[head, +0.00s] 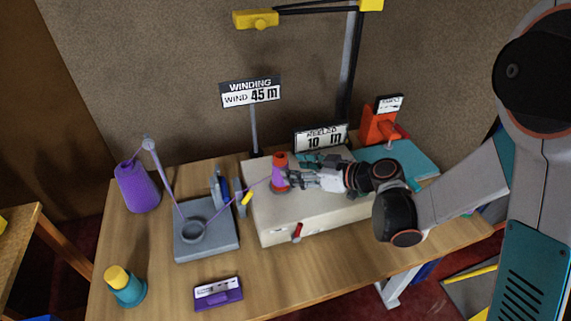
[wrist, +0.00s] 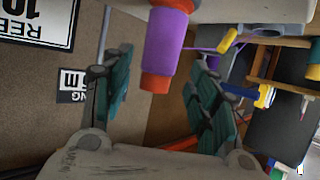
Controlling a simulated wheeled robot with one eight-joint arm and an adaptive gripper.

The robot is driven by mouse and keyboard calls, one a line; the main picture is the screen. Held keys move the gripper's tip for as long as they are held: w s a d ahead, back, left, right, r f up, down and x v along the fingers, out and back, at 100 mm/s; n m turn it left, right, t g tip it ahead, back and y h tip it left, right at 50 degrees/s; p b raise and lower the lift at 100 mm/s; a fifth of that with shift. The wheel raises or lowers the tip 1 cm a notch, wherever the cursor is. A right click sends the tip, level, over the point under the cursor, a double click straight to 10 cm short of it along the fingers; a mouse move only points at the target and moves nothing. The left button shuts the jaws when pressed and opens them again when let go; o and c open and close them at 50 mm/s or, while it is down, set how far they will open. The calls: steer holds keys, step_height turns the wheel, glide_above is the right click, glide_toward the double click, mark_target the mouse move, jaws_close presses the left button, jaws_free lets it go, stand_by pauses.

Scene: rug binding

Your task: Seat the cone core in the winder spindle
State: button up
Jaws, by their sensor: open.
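The cone core (head: 279,173) is orange, with purple thread wound around its middle. It stands upright at the left part of the pale winder box (head: 300,222). In the wrist view the cone core (wrist: 166,48) shows its orange tip towards me and a wider orange end against a grey part of the winder. The spindle itself is hidden, so I cannot tell how deep the core sits. My gripper (head: 297,175) is just right of the core in the head view. In the wrist view its teal-padded fingers (wrist: 160,68) are apart, one on each side of the core, with gaps showing.
A purple thread runs left from the core past a yellow guide (head: 247,198) to a grey ring stand (head: 220,245). A purple thread cone (head: 137,188), teal-and-yellow cone (head: 125,290) and purple label holder (head: 218,294) stand left. A red lever (head: 297,232) is on the winder's front. Signs stand behind.

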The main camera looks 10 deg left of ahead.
steer(key=shift+p+v, duration=0.5)
steer(key=shift+v, duration=2.3)
steer(key=s+d+r+m+h, duration=0.3)
steer(key=s+d, duration=0.3)
steer(key=d, duration=0.2)
steer(key=s+d+r+m+t+h, duration=0.1)
steer(key=s+d+r+m+h, duration=0.3)
steer(key=d, duration=0.5)
steer(key=s+d+r+m+t+h, duration=0.1)
steer(key=s+d+r+m+h, duration=0.2)
steer(key=s+d, duration=0.6)
steer(key=m+h, duration=0.2)
steer(key=m, duration=0.1)
steer(key=shift+s+r+m+h, duration=0.2)
steer(key=shift+s+m+h, duration=0.1)
steer(key=shift+m, duration=0.1)
steer(key=shift+d, duration=0.15)
